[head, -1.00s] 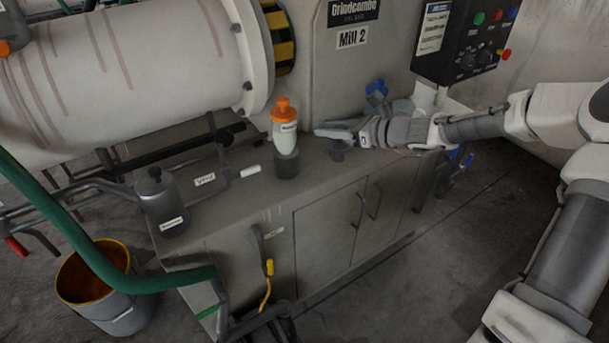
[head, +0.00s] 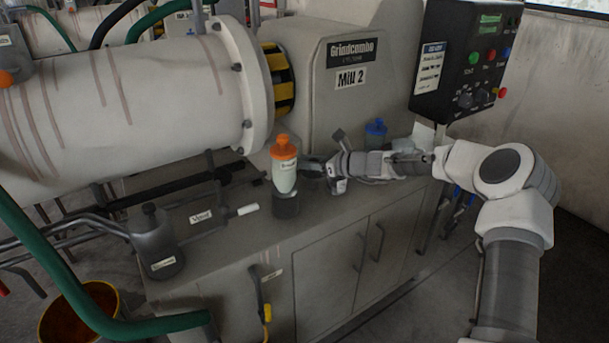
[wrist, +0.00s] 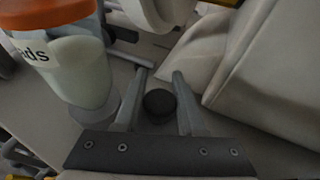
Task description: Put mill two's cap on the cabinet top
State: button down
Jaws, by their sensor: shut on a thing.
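A small black round cap (wrist: 158,104) is between the two fingers of my gripper (wrist: 160,88) in the wrist view. I take it to be mill two's cap; no marking on it shows. My gripper is shut on it. In the head view my gripper (head: 312,168) reaches left, low over the cabinet top (head: 330,216), just right of an orange-topped bottle. The cap is not clear in that view, and I cannot tell whether it touches the top. Mill two's housing (head: 350,115), marked "Mill 2", stands behind.
The orange-topped bottle (head: 284,172) stands in a dark round base (head: 286,203), close to my fingertips. A grey canister (head: 155,245) and pipes are at left. A blue-topped item (head: 376,130) is behind my arm. The front of the cabinet top looks clear.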

aim_at(305, 172)
jog(key=shift+w+f+b, duration=0.1)
jog(key=shift+f+b, duration=0.4)
jog(key=shift+f, duration=1.5)
jog(key=shift+f, duration=0.2)
jog(key=c, duration=0.5)
grip_release()
jog(key=shift+r, duration=0.2)
jog(key=p+v, duration=0.1)
jog(key=v, duration=1.1)
